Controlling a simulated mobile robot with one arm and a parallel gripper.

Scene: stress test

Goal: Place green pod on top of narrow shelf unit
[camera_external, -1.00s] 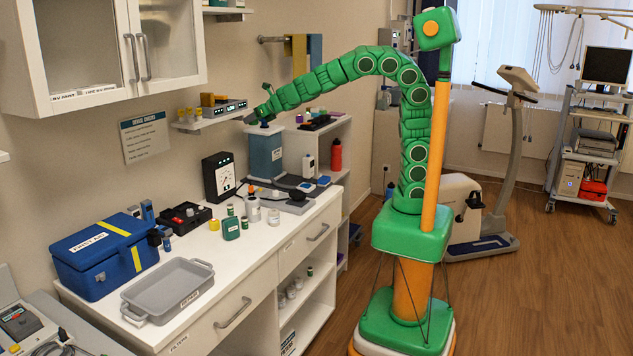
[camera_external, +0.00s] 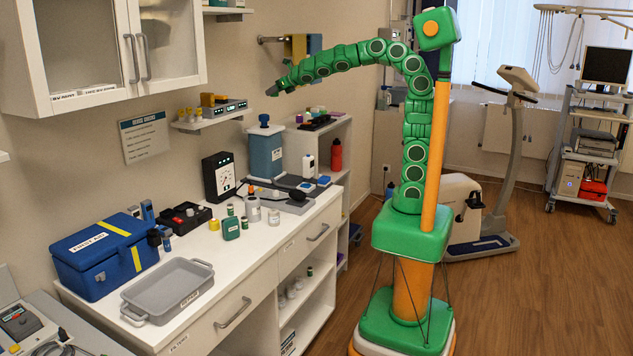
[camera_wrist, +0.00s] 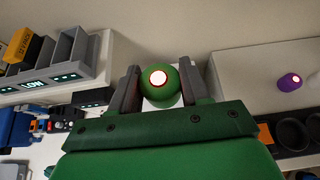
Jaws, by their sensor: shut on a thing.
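The green pod (camera_wrist: 160,96), with a white, red-ringed end, is between the two dark fingers of my gripper (camera_wrist: 161,80) in the wrist view. My gripper is shut on it. In the external view my gripper (camera_external: 272,91) is raised above the blue canister, and the pod cannot be made out there. The narrow white shelf unit (camera_external: 344,148) stands beyond the counter, to the right of and lower than my gripper. Its top holds a black holder (camera_external: 317,123) and a small purple pod (camera_wrist: 290,82).
A small wall shelf (camera_external: 212,120) with a grey device and yellow items is left of my gripper. The blue canister (camera_external: 265,155) stands below. The counter (camera_external: 262,254) holds several items.

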